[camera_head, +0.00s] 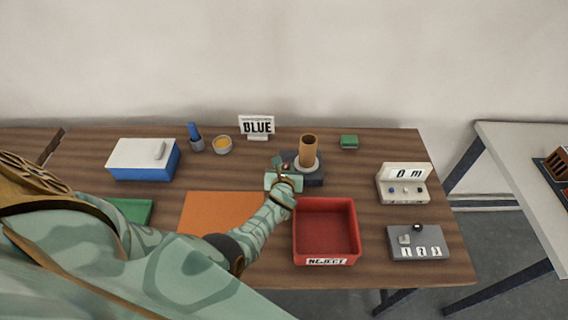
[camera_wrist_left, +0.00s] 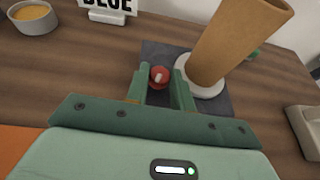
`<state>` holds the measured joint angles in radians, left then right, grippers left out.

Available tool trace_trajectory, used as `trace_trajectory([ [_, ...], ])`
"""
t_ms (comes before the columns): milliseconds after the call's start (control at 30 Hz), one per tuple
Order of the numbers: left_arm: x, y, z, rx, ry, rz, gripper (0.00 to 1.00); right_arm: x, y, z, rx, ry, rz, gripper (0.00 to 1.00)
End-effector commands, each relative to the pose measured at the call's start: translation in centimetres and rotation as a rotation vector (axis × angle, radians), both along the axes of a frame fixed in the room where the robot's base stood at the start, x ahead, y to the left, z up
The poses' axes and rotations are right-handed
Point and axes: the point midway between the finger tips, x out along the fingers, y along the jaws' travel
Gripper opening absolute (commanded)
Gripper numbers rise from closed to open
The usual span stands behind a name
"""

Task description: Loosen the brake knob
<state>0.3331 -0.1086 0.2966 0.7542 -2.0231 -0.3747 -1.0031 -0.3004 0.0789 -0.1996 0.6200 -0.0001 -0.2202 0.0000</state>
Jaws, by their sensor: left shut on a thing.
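The brake knob (camera_wrist_left: 159,76) is red with a pale mark on top, and shows in the left wrist view between the two green fingers. My left gripper (camera_wrist_left: 160,88) is shut on it. In the head view my left gripper (camera_head: 284,168) is at the left side of the dark base, and the knob is mostly hidden there. The dark base (camera_head: 316,180) also carries a white round flange and an upright brown cardboard roll (camera_head: 309,150), just right of the gripper. My right gripper is not in view.
A red REJECT bin (camera_head: 326,228) stands in front of the base. An orange mat (camera_head: 215,211) lies to the left. A display box (camera_head: 403,184) and a grey numbered box (camera_head: 417,243) stand at right. A BLUE sign (camera_head: 257,126) and a bowl (camera_head: 222,145) are behind.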

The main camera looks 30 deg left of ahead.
Motion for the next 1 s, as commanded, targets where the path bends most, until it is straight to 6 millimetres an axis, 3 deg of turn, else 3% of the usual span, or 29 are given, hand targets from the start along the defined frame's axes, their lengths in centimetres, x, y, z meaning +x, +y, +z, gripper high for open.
trace_trajectory([
  [500, 0.5, -0.6, -0.2, 0.0, -0.004, 0.339, 0.01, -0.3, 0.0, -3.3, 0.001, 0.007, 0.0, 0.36],
  [1000, 0.6, -0.4, 0.2, 0.001, -0.008, 0.408, 0.01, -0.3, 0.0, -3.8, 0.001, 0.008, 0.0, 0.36],
])
